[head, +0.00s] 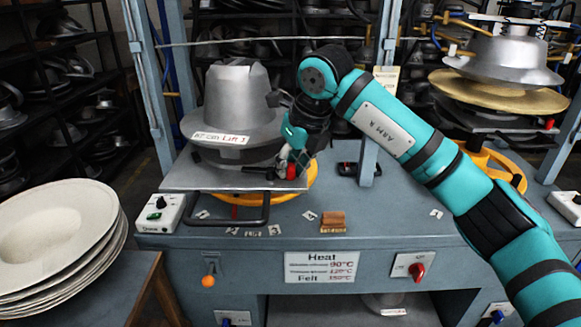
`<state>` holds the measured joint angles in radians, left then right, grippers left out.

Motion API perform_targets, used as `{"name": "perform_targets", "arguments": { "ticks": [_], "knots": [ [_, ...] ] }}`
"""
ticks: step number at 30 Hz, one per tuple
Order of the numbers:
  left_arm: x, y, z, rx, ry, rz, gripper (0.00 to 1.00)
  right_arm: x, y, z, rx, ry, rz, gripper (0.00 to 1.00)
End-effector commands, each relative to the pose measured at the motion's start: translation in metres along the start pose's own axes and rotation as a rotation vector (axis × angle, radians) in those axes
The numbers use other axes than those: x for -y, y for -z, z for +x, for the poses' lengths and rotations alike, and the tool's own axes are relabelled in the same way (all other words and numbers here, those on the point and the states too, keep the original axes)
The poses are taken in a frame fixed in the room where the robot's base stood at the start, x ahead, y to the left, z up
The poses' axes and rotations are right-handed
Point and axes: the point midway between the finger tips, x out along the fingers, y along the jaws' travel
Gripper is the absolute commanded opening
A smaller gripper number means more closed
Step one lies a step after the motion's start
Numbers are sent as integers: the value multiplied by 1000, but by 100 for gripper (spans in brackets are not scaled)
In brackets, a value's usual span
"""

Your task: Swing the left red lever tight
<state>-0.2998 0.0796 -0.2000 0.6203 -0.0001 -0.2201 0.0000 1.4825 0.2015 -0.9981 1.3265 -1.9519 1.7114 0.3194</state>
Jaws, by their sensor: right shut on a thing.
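A metal hat mould (238,98) stands on a flat press plate (190,178) at the left of the press, with a label on its brim. A small red lever end (291,173) shows at the right edge of this plate. My right arm comes in from the lower right and bends down beside the mould. My right gripper (287,166) is at the red lever and shut on it; its fingers and wrist hide most of the lever. My left gripper is not in view.
A post (372,160) stands just right of my gripper. A small wooden block (333,220) lies on the bench front.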

Motion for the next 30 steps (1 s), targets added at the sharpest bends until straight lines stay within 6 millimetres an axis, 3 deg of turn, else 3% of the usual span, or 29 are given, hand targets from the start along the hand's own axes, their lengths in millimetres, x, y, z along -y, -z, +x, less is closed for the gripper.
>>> {"name": "perform_targets", "arguments": {
  "ticks": [15, 30],
  "knots": [
    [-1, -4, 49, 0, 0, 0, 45, -16, 9, -2, 6, 180, 422, 0],
    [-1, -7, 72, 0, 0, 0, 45, -31, 10, -5, 5, 328, 790, 0]
  ]
}}
